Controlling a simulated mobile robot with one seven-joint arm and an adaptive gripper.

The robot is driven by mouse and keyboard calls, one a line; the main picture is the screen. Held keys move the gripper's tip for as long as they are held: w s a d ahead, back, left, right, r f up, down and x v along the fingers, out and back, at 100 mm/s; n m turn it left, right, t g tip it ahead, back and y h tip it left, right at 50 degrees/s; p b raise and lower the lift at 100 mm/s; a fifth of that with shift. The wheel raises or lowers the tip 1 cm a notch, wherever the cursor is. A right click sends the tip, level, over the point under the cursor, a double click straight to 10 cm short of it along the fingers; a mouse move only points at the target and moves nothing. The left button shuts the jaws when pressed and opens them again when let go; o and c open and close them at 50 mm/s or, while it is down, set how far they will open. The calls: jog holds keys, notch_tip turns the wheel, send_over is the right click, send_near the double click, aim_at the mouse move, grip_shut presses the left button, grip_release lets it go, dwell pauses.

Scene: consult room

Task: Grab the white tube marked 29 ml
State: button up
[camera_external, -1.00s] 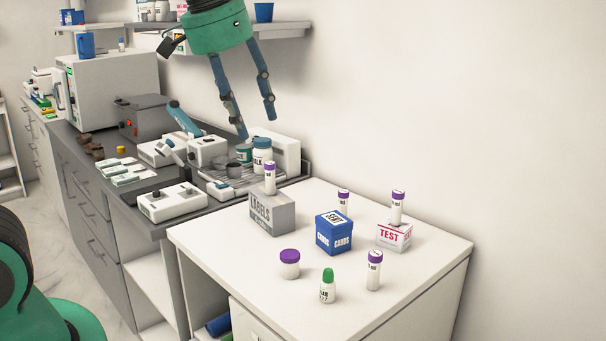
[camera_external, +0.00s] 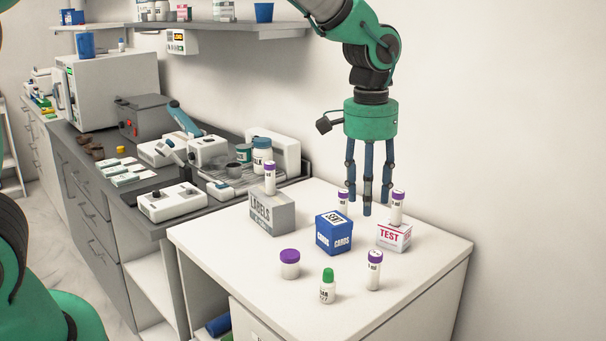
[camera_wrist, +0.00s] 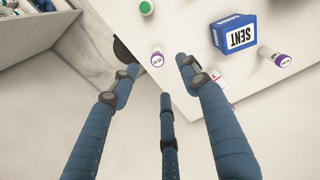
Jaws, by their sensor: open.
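Several white tubes with purple caps stand about the white table. One stands on the grey LABELS box, tube (camera_external: 270,182). One is behind the blue box, partly hidden, tube (camera_external: 343,201). One stands on the white TEST box, tube (camera_external: 397,210). One stands on the tabletop at the front right, tube (camera_external: 374,274). I cannot read clearly which is marked 29 ml. My gripper (camera_external: 368,206) is open and empty, pointing down above the back of the table, left of the TEST box. The wrist view shows two purple-capped tubes (camera_wrist: 157,61) and (camera_wrist: 280,59) beyond my fingers.
The blue SENT CARDS box (camera_external: 334,238), LABELS box (camera_external: 272,218) and TEST box (camera_external: 394,239) stand on the white table (camera_external: 225,270). A purple-lidded jar (camera_external: 290,266) and green-capped bottle (camera_external: 327,290) are in front. A wall is close behind; the counter at left holds instruments.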

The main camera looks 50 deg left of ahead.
aim_at(374, 266)
jog(key=f, duration=0.1)
jog(key=w+d+f, duration=0.1)
jog(key=f, duration=0.1)
jog(key=shift+w+d+f, duration=0.15)
jog(key=shift+w+f, duration=0.05)
jog(key=shift+w, duration=0.1)
jog(key=shift+f+b, duration=0.35)
jog(key=shift+f, duration=3.95)
jog(key=shift+f, duration=0.15)
jog(key=shift+d+f+b, duration=0.2)
jog(key=shift+f+b, duration=0.2)
jog(key=shift+f, duration=2.05)
